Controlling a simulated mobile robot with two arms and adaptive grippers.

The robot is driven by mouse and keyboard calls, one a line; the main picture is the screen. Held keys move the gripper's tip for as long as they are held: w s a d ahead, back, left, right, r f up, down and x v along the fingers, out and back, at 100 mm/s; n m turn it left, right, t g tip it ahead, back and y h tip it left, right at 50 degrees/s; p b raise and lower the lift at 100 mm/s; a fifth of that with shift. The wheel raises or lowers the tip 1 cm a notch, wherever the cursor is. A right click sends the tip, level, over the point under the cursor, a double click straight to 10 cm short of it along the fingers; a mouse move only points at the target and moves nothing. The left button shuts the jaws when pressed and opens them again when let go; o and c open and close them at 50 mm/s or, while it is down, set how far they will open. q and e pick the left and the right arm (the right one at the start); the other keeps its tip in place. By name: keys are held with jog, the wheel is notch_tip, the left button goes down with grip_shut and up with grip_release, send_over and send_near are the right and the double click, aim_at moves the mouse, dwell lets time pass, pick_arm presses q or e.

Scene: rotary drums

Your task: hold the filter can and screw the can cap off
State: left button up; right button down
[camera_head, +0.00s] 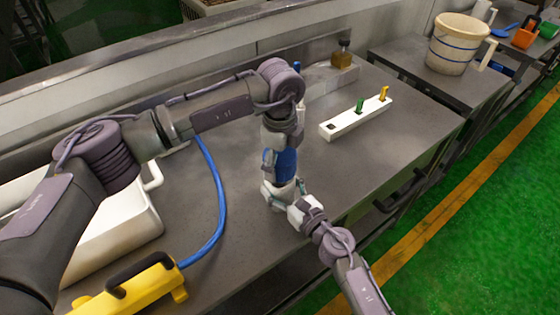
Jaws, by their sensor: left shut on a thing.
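The blue filter can (287,164) is upright in the middle of the view, over the front part of the metal worktop. My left gripper (280,146) points down over the can's top end and is shut on it there. The cap is hidden by the gripper, so I cannot see whether it has turned. My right gripper (281,191) comes from the lower right, with pale finger parts beside the can's lower end. I cannot tell whether it is closed on the can, or whether the can touches the worktop.
A white strip (346,123) with a green and a yellow peg lies to the right. A white tray (118,228) and a yellow tool (128,291) with a blue hose (217,200) are at left. A bucket (452,53) stands on another table. Worktop (370,165) right of the can is clear.

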pick_arm(q)
jog(key=shift+r, duration=2)
pick_arm(e)
grip_release()
